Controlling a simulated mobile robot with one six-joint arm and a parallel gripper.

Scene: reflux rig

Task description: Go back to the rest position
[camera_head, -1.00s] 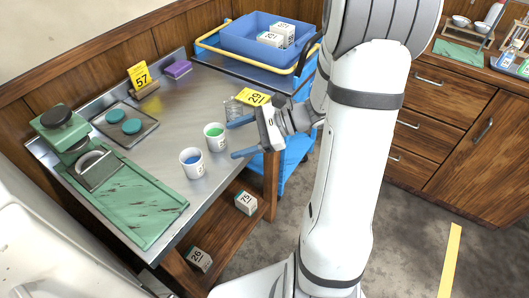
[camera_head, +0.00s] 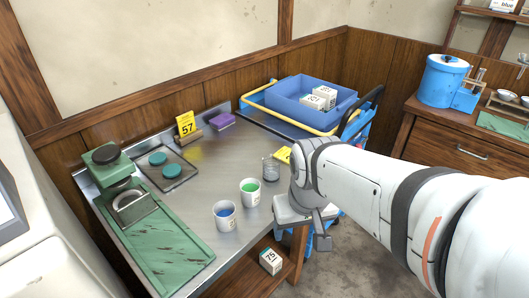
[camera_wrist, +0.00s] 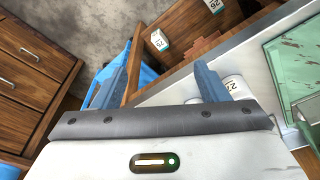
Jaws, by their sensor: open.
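My gripper shows in the wrist view (camera_wrist: 162,56) with its two blue fingers spread and nothing between them. In the head view its grey-white body hangs beyond the right edge of the metal bench (camera_head: 205,172), and my arm partly hides it. A white cup with blue contents (camera_head: 226,216) and a white cup with green contents (camera_head: 250,192) stand on the bench to its left. A clear glass beaker (camera_head: 271,169) stands just behind them. A white cup (camera_wrist: 237,87) shows beside the right finger in the wrist view.
A blue crate (camera_head: 300,108) with white boxes sits on the cart behind the bench. A green press (camera_head: 113,166) and a tray with teal discs (camera_head: 166,172) are at the bench's left. A numbered box (camera_head: 270,260) lies on the lower shelf. Cabinets stand at right.

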